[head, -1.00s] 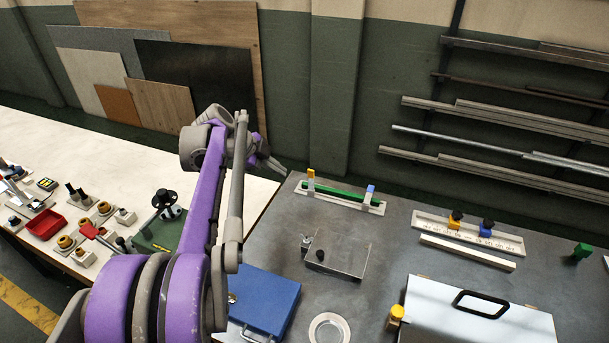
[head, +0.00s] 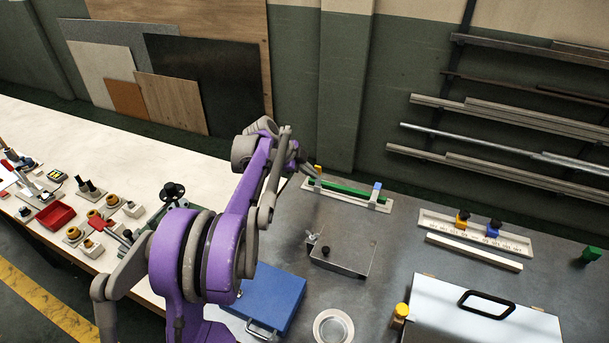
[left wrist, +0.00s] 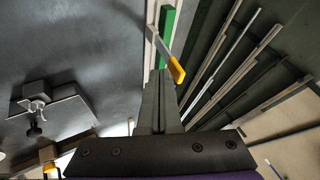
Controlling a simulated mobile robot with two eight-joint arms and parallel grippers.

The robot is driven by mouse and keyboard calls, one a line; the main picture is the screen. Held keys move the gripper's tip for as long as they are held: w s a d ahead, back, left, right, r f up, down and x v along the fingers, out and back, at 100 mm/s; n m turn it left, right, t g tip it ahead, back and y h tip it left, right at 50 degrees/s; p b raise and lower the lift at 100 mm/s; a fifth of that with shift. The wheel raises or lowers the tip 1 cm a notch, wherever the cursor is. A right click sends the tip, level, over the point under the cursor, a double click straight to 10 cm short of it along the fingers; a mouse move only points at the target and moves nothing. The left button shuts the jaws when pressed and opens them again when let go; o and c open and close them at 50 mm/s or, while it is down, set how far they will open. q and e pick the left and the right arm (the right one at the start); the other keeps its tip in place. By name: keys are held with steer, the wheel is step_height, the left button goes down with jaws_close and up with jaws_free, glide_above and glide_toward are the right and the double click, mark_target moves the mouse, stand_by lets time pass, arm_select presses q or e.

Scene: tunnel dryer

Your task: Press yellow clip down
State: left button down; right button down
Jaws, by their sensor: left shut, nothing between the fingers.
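The yellow clip (head: 318,168) is at the left end of a white rail that holds a green bar (head: 345,190). In the left wrist view the clip's yellow tip (left wrist: 176,69) sits on a grey lever, raised from the rail. My left gripper (head: 316,179) is shut and empty, close beside the clip. In the left wrist view its fingertips (left wrist: 160,74) are just left of the yellow tip; I cannot tell whether they touch. The gripper partly hides the clip in the head view. A blue clip (head: 377,186) stands upright at the rail's right end. My right gripper is not in view.
A metal plate with a black knob (head: 345,250) lies in front of the rail. A blue case (head: 270,300) and a white ring (head: 333,327) are nearer. A scale with yellow and blue knobs (head: 475,236) is right. Grey bench between them is clear.

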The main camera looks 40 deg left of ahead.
arm_select(q)
steer(key=shift+w+a+r, duration=0.1)
steer(key=shift+w, duration=0.2)
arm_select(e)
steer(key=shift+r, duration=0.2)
